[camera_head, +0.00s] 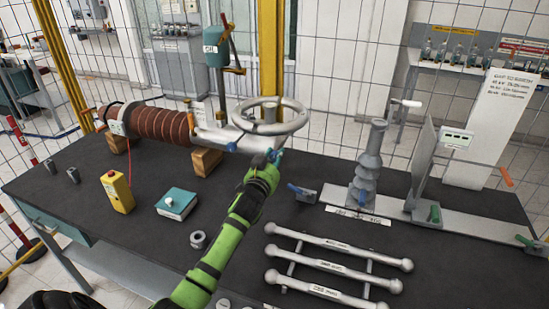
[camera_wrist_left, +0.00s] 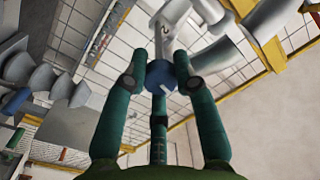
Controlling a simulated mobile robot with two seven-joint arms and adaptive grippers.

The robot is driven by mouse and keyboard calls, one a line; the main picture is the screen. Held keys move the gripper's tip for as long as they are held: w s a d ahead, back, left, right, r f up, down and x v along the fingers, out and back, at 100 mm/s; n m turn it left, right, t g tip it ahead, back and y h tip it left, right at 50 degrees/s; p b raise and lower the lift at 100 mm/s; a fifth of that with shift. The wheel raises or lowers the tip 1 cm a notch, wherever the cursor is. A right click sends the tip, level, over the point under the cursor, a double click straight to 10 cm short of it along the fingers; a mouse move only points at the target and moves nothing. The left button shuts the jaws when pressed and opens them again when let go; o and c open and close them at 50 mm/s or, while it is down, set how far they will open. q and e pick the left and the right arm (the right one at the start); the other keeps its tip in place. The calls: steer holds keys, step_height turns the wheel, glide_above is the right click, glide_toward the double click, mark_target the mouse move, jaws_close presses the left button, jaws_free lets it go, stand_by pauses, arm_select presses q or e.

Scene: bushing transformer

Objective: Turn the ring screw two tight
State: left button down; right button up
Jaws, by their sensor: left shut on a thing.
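My left gripper (camera_head: 273,158) reaches up from the bottom of the head view to the front of the bushing assembly, just below the grey handwheel (camera_head: 272,115). In the left wrist view its green fingers (camera_wrist_left: 160,72) are closed around a round blue screw head (camera_wrist_left: 158,84). The screw head sits under a pale metal part (camera_wrist_left: 170,14) that bears a dark "2". In the head view only a small bit of blue shows at the fingertips. The screw's thread is hidden. My right gripper is not in view.
The brown ribbed bushing (camera_head: 158,124) rests on wooden blocks (camera_head: 206,161). A yellow box (camera_head: 117,191), a teal box (camera_head: 177,203) and a nut (camera_head: 199,240) lie left of my arm. Silver bars (camera_head: 330,266) and a grey insulator (camera_head: 370,165) are to the right.

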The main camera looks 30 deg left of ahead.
arm_select(q)
steer(key=m, duration=0.4)
steer(key=shift+f+m, duration=0.15)
steer(key=shift+m, duration=0.25)
steer(key=m, duration=0.3)
steer(key=shift+m, duration=0.4)
steer(key=m, duration=0.3)
steer(key=shift+a+m+h, duration=0.1)
steer(key=shift+m+h, duration=0.2)
steer(key=m, duration=0.3)
steer(key=shift+m, duration=0.4)
steer(key=m, duration=0.3)
steer(key=shift+m+t, duration=0.3)
steer(key=shift+m, duration=0.1)
steer(key=m, duration=0.1)
steer(key=m+p, duration=0.1)
steer(key=m, duration=0.1)
steer(key=shift+r+m+h, duration=0.2)
steer(key=shift+m+h, duration=0.1)
steer(key=m+p, duration=0.1)
steer(key=m, duration=0.2)
steer(key=shift+r+m+p, duration=0.1)
steer(key=shift+m+p, duration=0.25)
steer(key=shift+m, duration=0.05)
steer(key=shift+m+p, duration=0.75)
steer(key=shift+m, duration=1.25)
